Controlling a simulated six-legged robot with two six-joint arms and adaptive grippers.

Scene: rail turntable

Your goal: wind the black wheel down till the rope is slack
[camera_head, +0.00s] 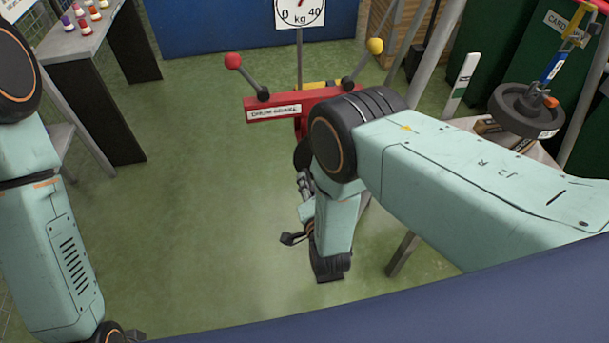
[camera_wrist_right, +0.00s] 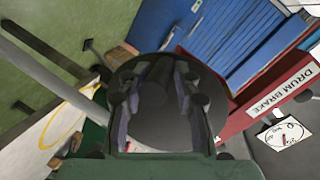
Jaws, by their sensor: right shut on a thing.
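The black wheel (camera_wrist_right: 155,125) fills the middle of the right wrist view as a dark round disc. In the head view it shows only as a small dark edge (camera_head: 302,155), mostly hidden by my right arm. My right gripper (camera_wrist_right: 155,98) is shut on the wheel, its two fingers reaching over the disc. In the head view this gripper (camera_head: 304,186) sits below the red drum brake box (camera_head: 285,104), which also shows in the right wrist view (camera_wrist_right: 235,115). A dial marked kg (camera_head: 300,13) hangs behind the box. I cannot make out the rope.
Levers with a red knob (camera_head: 233,61) and a yellow knob (camera_head: 375,46) rise from the box. A table with small coloured items (camera_head: 75,38) stands at left. A dark grey wheel (camera_head: 524,109) is at right. Green floor (camera_head: 190,190) is clear at centre left.

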